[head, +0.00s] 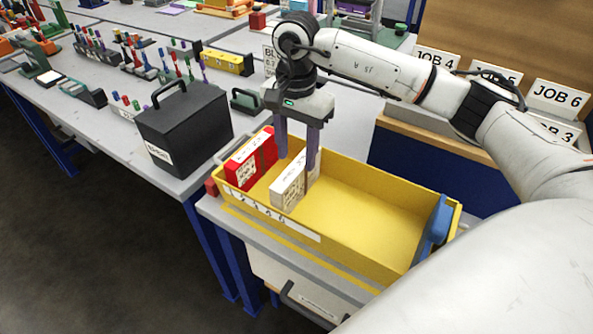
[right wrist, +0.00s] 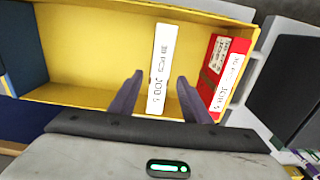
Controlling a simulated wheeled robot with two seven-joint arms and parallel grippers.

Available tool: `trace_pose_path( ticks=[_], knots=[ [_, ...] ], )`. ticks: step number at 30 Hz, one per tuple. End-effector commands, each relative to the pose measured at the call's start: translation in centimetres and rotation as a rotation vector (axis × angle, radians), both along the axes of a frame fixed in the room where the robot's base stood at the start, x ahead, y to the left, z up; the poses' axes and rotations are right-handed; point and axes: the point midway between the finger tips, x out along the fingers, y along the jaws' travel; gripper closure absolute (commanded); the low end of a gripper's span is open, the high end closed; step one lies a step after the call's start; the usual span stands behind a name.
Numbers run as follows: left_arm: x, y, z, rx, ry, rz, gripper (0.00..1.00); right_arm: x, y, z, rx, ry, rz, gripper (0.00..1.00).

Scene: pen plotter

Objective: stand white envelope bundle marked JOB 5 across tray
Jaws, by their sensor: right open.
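The white envelope bundle (head: 291,181) stands on edge across the yellow tray (head: 347,214), toward its left end. In the right wrist view the white bundle (right wrist: 162,68) shows the label JOB 5. My right gripper (head: 298,162) is over the tray with its fingers pointing down, one on each side of the bundle. In the right wrist view the right gripper (right wrist: 158,85) is open, with gaps between both fingers and the bundle. My left gripper is not in view.
A red bundle (head: 250,158) stands in the tray's left end, left of the white one; it also shows in the right wrist view (right wrist: 222,75). A blue piece (head: 431,229) is at the tray's right end. A black box (head: 185,125) stands left of the tray. The tray's middle is clear.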

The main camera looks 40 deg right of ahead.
Motion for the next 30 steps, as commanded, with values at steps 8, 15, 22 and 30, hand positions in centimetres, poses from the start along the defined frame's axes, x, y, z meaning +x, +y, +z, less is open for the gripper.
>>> trace_pose_path(
  ticks=[8,15,22,30],
  knots=[
    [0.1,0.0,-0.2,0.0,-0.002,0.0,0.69,0.0,0.0,2.9,0.0,0.001,0.0,0.56],
    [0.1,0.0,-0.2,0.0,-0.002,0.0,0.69,-0.1,0.0,3.0,0.0,0.002,0.0,0.56],
    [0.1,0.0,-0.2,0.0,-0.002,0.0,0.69,0.0,0.0,3.0,0.001,0.001,0.0,0.56],
    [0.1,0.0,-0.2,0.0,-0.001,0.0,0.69,0.0,0.0,3.0,0.001,0.001,0.0,0.69]
  ],
)
